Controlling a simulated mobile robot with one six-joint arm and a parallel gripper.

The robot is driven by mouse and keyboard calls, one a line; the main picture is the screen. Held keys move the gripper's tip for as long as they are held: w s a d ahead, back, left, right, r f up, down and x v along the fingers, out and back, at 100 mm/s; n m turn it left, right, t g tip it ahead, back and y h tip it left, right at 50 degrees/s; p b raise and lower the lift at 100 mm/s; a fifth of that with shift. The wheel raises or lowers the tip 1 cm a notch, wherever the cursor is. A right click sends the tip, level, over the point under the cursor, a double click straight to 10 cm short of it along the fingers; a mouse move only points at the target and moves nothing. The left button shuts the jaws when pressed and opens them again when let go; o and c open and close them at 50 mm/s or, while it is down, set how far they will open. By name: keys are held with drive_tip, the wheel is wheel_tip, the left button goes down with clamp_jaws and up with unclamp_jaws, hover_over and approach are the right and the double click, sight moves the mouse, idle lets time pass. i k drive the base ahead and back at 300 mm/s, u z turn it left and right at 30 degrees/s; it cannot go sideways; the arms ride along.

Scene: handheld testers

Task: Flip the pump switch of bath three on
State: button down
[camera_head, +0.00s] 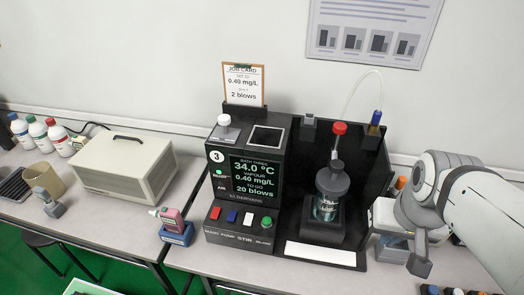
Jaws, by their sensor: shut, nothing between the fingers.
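The bath three console (240,185) is a black unit with a "3" badge (217,157) and a lit screen (255,177) reading 34.0 °C, vapour 0.40 mg/L and 20 blows to go. Its front ledge carries a red switch (215,213), a blue switch (232,216), a white switch (249,218) and a round green button (267,221). The labels below read main, pump, stir and blow, so the blue switch matches pump. Its on or off position is too small to tell. My gripper (419,267) is shut and empty at the right, well apart from the switches.
A glass jar with a red-topped fitting (339,128) stands in the black bay right of the console. A pink and blue handheld device (175,226) lies left of it. A beige box (120,168) and bottles (40,132) stand further left. A job card (243,84) stands behind.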

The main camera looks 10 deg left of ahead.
sight(231, 216)
drive_tip(key=u, duration=0.05)
drive_tip(key=k, duration=1.65)
drive_tip(key=z, duration=0.95)
drive_tip(key=i, duration=1.35)
drive_tip(key=u, duration=2.6)
drive_tip(key=i, duration=0.5)
drive_tip(key=z, duration=0.15)
